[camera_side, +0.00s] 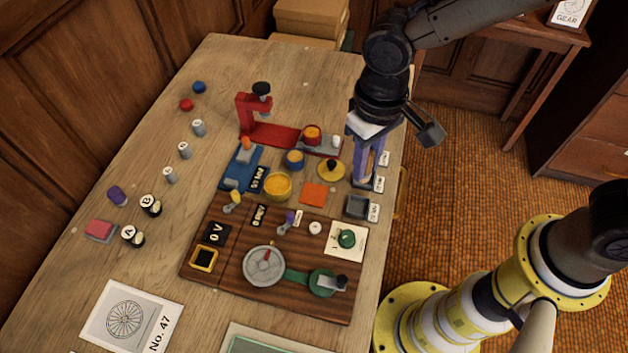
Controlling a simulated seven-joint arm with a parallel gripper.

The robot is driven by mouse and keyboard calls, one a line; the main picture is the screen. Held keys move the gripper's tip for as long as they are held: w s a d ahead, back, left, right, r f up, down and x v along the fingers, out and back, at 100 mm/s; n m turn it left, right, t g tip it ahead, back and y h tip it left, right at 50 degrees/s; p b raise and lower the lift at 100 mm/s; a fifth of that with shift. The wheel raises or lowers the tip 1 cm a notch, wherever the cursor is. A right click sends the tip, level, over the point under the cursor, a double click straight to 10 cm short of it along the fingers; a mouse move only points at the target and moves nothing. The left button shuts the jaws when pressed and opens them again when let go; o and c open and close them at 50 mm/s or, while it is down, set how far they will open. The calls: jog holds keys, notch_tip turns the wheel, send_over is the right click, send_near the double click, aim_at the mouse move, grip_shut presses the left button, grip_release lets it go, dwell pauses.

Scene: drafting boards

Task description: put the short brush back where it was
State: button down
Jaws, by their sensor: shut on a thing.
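My gripper (362,180) points down at the right side of the wooden table, low over the row of small white labels. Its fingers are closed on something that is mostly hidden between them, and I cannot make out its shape. I cannot pick out the short brush clearly anywhere in this view. A dark grey square tray (357,206) sits just below the gripper in the picture, beside a white label (374,212).
A red clamp-like stand (250,112) and a blue block (238,172) stand left of the gripper.

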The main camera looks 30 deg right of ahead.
jog(key=w+a+f, duration=0.1)
jog(key=w+f, duration=0.1)
jog(key=w+a+f, duration=0.2)
jog(key=f, duration=0.1)
jog(key=w+a+f, duration=0.2)
jog(key=w, duration=0.1)
jog(key=shift+a+f, duration=0.2)
jog(key=shift+a, duration=0.05)
jog(key=shift+w+a+f, duration=0.1)
jog(key=shift+w+f, duration=0.05)
jog(key=shift+f, duration=1.6)
jog(key=shift+f, duration=0.15)
jog(key=c, duration=0.7)
grip_release()
notch_tip(320, 180, up, 12)
jog(key=shift+r, duration=0.2)
